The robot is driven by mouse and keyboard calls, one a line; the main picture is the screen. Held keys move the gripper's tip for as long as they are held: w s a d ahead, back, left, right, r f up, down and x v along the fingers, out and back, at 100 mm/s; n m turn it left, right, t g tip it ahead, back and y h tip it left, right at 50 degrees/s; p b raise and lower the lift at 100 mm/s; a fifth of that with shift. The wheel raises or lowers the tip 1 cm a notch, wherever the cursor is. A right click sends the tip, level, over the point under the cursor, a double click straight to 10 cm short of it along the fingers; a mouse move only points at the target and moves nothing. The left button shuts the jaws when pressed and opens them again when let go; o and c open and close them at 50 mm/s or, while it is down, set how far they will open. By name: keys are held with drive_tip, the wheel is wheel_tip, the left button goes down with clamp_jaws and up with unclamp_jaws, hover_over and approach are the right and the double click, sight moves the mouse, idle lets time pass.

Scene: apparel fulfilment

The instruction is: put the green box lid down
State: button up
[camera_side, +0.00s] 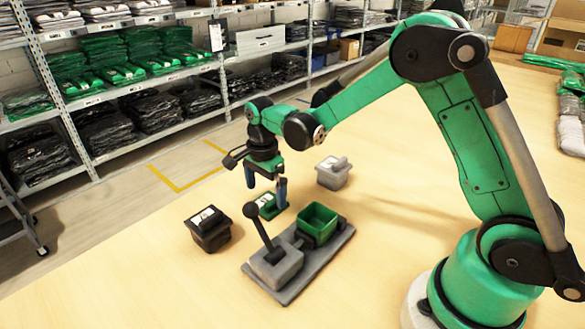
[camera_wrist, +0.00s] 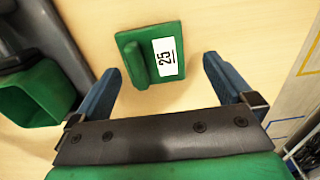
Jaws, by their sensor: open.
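The green box lid (camera_wrist: 151,54) lies flat on the table, with a raised green handle and a white label reading 25. It also shows in the side view (camera_side: 268,205), partly behind a black knob. My gripper (camera_side: 267,190) is above the table by the lid, fingers pointing down. In the wrist view its two blue fingers (camera_wrist: 160,82) are wide apart with nothing between them, and the lid lies beyond the fingertips. The open green box (camera_side: 317,224) stands on a grey base (camera_side: 300,283) and shows at the left of the wrist view (camera_wrist: 38,95).
A black lidded box (camera_side: 209,229) stands left of the base, and a grey lidded box (camera_side: 333,173) stands behind it. A grey block with a black lever (camera_side: 264,235) rises from the base. The table (camera_side: 130,270) is clear at front left. Shelves of folded clothing stand behind.

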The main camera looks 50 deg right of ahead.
wheel_tip(320, 180, up, 10)
drive_tip(key=s+a+r+n+t, duration=0.1)
drive_tip(key=s+n+t, duration=0.6)
drive_tip(key=s+n, duration=0.5)
drive_tip(key=shift+s+r+n, duration=0.15)
drive_tip(key=shift+r+n, duration=0.1)
drive_tip(key=shift+n, duration=2.75)
